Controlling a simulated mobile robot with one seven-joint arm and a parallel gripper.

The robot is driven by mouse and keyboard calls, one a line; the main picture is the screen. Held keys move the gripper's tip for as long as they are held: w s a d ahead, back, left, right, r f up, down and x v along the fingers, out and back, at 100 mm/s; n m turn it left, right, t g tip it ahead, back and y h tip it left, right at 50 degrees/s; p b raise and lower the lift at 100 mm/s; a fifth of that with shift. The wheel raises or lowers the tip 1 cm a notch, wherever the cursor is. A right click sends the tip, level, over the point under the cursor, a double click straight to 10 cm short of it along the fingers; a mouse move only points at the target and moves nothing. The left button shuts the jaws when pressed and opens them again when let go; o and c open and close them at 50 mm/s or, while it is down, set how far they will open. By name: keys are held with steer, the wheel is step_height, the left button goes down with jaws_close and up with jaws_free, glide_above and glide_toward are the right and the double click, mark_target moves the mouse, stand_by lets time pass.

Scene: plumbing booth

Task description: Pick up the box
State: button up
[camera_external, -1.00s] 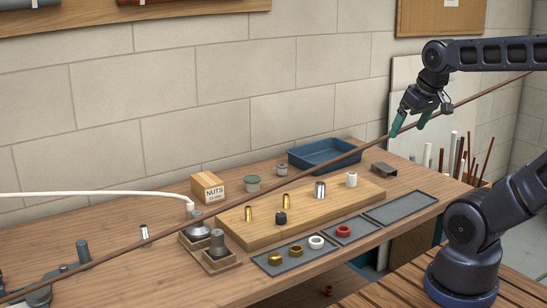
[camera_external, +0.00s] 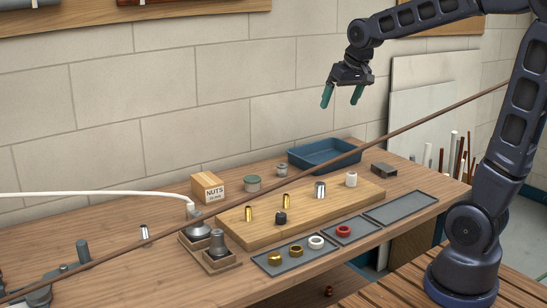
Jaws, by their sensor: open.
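A small wooden-coloured box labelled NUTS (camera_external: 208,189) stands at the back of the workbench, left of the middle, close to the wall. My gripper (camera_external: 342,96) hangs high above the back of the bench, over and above the blue tray, up and to the right of the box. Its two green-tipped fingers point down and are spread apart. Nothing is between them. The box and the gripper are well apart.
A long brown rod (camera_external: 385,138) crosses the view diagonally.

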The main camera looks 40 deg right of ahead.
steer(key=w+a+f, duration=0.3)
steer(key=w+a, duration=0.1)
steer(key=w, duration=0.7)
glide_toward(210, 179)
steer(key=shift+w+a+f+h, duration=0.15)
steer(key=shift+f+h, duration=0.05)
steer(key=shift+f, duration=0.25)
steer(key=shift+w+a+f+h, duration=0.1)
steer(key=shift+f+h, duration=0.1)
steer(key=shift+f, duration=0.25)
steer(key=shift+w+a+f, duration=0.15)
steer(key=shift+w+f, duration=0.1)
steer(key=shift+f, duration=0.15)
steer(key=x, duration=0.5)
steer(key=shift+a+x, duration=0.15)
steer(key=shift+x, duration=1.2)
steer(key=shift+a+x, duration=0.15)
steer(key=shift+x, duration=1.2)
steer(key=shift+r, duration=0.1)
steer(key=shift+f, duration=0.25)
steer(key=shift+c, duration=0.4)
